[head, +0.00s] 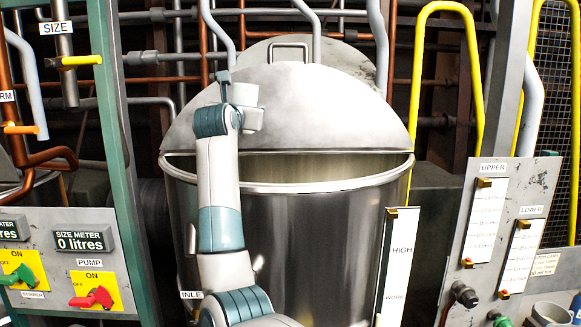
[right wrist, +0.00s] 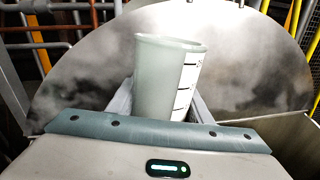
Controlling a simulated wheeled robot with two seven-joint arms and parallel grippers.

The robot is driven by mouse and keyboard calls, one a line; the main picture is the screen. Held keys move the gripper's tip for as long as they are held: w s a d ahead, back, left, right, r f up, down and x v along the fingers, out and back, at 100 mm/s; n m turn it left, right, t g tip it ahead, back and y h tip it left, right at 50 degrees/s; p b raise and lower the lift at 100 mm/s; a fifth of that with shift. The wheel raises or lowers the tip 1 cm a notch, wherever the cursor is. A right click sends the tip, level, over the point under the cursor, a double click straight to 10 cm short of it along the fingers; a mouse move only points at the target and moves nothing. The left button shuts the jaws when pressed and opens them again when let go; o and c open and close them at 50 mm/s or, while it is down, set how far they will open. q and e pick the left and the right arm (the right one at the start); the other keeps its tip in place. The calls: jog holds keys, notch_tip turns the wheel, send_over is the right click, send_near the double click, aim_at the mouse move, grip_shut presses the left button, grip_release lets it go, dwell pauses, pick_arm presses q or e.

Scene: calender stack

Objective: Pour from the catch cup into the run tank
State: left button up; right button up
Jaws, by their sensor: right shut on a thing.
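The run tank (head: 310,235) is a large round steel vessel in the middle of the head view. Its grey half lid (head: 300,110) stands raised at the back, and the front of its mouth is open. My right arm rises in front of the tank's left side. In the right wrist view my right gripper (right wrist: 160,100) is shut on the catch cup (right wrist: 160,75), a pale translucent cup with a white marked strip. The cup looks roughly upright, in front of the lid. Its contents cannot be seen. My left gripper is in neither view.
At left a panel holds a size meter (head: 83,240) reading 0 litres and a red pump handle (head: 92,298). At right a grey panel carries the UPPER (head: 485,220) and LOWER (head: 520,256) gauges. Yellow rails (head: 418,90) and pipes stand behind the tank.

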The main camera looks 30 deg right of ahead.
jog(key=shift+w+a+r+n, duration=0.15)
jog(key=shift+r+n, duration=0.15)
jog(key=shift+n, duration=0.4)
